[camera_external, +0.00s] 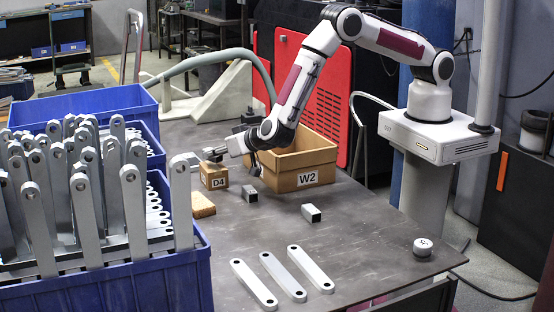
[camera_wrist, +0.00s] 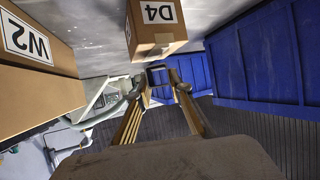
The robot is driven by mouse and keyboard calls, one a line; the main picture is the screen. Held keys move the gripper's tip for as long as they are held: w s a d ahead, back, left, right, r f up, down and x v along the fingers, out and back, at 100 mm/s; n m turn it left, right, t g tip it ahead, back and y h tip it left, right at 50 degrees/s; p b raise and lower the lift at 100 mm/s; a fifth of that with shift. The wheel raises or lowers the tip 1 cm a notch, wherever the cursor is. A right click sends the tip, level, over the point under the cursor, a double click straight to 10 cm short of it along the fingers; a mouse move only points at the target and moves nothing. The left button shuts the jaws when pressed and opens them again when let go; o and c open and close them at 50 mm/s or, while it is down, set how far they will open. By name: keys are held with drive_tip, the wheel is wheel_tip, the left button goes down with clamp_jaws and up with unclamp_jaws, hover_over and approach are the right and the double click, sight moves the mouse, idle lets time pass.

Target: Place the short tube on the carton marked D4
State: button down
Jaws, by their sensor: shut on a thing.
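My gripper (camera_external: 207,155) is stretched out to the left, above the table and near the top of the carton marked D4 (camera_external: 214,177). In the wrist view my gripper (camera_wrist: 161,88) is shut on a short square tube (camera_wrist: 158,77), whose open end faces the camera. The D4 carton (camera_wrist: 155,38) shows upside down at the top of the wrist view, apart from the tube. It is a small closed brown box standing on the table. Two other short tubes lie on the table, one (camera_external: 250,193) right of D4 and one (camera_external: 311,213) farther right.
A larger open carton marked W2 (camera_external: 300,180) stands right of D4. Blue bins (camera_external: 150,290) with many upright brackets fill the left. A tan block (camera_external: 202,206) lies in front of D4. Three flat bars (camera_external: 283,277) and a round white object (camera_external: 423,247) lie nearer the front.

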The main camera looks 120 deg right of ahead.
drive_tip(key=shift+f, duration=0.8)
drive_tip(key=shift+f, duration=0.15)
drive_tip(key=c, duration=1.8)
unclamp_jaws()
drive_tip(key=shift+a, duration=0.1)
drive_tip(key=v, duration=1.2)
